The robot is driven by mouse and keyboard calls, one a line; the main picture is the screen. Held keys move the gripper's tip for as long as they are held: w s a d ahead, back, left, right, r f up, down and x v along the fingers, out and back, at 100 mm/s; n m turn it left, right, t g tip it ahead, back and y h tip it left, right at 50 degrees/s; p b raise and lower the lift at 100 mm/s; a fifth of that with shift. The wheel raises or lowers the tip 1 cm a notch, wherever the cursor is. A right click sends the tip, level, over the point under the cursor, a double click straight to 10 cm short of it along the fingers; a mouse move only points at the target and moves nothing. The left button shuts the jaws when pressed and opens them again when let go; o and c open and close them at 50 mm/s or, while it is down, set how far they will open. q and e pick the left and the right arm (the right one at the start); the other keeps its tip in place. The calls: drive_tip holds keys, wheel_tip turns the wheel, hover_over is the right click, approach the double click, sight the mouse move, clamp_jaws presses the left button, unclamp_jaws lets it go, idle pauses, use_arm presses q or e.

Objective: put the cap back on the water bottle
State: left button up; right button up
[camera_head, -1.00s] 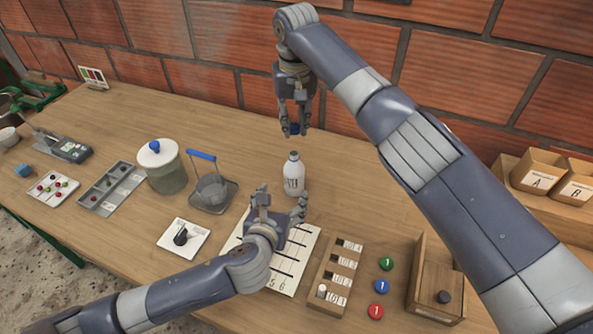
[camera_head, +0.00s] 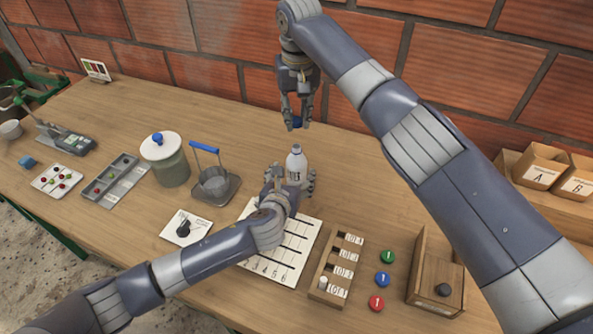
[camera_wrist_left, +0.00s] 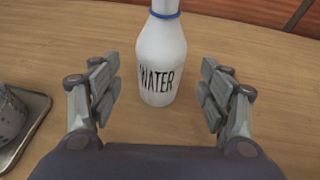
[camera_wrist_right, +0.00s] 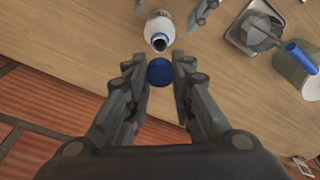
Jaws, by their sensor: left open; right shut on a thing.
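The white water bottle (camera_head: 296,162) stands upright on the table, its mouth uncovered. In the left wrist view the bottle (camera_wrist_left: 161,60) shows the word WATER and a blue ring at its neck. My left gripper (camera_head: 291,182) is open, with its fingers on either side of the bottle and gaps between; the left wrist view shows both fingers (camera_wrist_left: 160,88) apart from it. My right gripper (camera_head: 297,122) is shut on the blue cap (camera_wrist_right: 160,72), held above and behind the bottle. In the right wrist view the open bottle mouth (camera_wrist_right: 159,43) lies just beyond the cap.
A strainer on a tray (camera_head: 214,184) and a lidded jar (camera_head: 165,160) stand left of the bottle. A marked white sheet (camera_head: 285,250) and a wooden slotted rack (camera_head: 336,268) lie in front. Table to the bottle's right is clear.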

use_arm(q)
drive_tip(key=shift+x, duration=1.6)
drive_tip(key=c, duration=1.6)
use_arm(e)
hover_over(296, 145)
drive_tip(key=shift+s+f, duration=0.15)
drive_tip(key=shift+f, duration=1.1)
drive_tip(key=shift+s+f, duration=0.15)
drive_tip(key=shift+f, duration=1.1)
